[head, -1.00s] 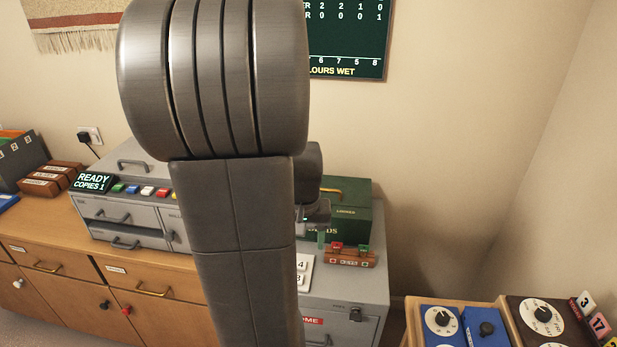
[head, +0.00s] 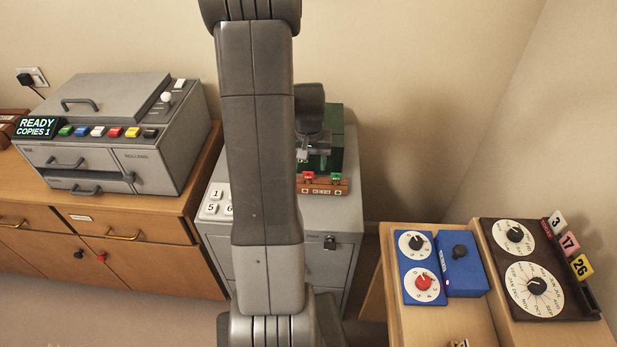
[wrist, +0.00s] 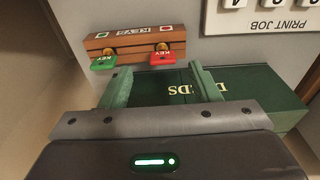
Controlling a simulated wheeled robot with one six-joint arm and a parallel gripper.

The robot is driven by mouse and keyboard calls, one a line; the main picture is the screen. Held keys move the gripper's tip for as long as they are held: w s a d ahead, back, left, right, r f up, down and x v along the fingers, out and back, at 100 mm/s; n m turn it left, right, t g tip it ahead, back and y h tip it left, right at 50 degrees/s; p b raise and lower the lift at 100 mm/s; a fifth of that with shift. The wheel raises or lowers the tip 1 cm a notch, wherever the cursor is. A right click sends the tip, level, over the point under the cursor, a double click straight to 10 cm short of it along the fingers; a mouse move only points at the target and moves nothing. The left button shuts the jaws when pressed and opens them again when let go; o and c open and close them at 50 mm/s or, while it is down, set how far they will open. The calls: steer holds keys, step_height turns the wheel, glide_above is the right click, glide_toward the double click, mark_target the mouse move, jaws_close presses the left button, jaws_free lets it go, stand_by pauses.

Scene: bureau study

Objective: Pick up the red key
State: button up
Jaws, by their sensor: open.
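The red key (head: 308,176) hangs on a small brown wooden key rack (head: 320,189) on top of the grey cabinet, beside a green key (head: 336,177). In the wrist view the red key (wrist: 167,58) is at the rack's lower right and the green key (wrist: 104,63) at its lower left. My gripper (wrist: 160,69) is open, its two green fingers spread apart. The red key appears between the fingertips in that view, nearer the right one; no contact is visible. In the head view my arm partly covers the gripper.
A dark green box (wrist: 250,98) stands close behind the rack, under my fingers in the wrist view. A panel of white number buttons (head: 215,203) lies left of the rack. A grey copier (head: 110,135) stands further left. Dial boards (head: 535,270) are at right.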

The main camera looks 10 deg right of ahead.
mark_target(308, 172)
steer(key=shift+w+f, duration=0.25)
steer(key=shift+f, duration=1.05)
steer(key=shift+w+f, duration=0.2)
steer(key=shift+f, duration=1.1)
steer(key=c, duration=1)
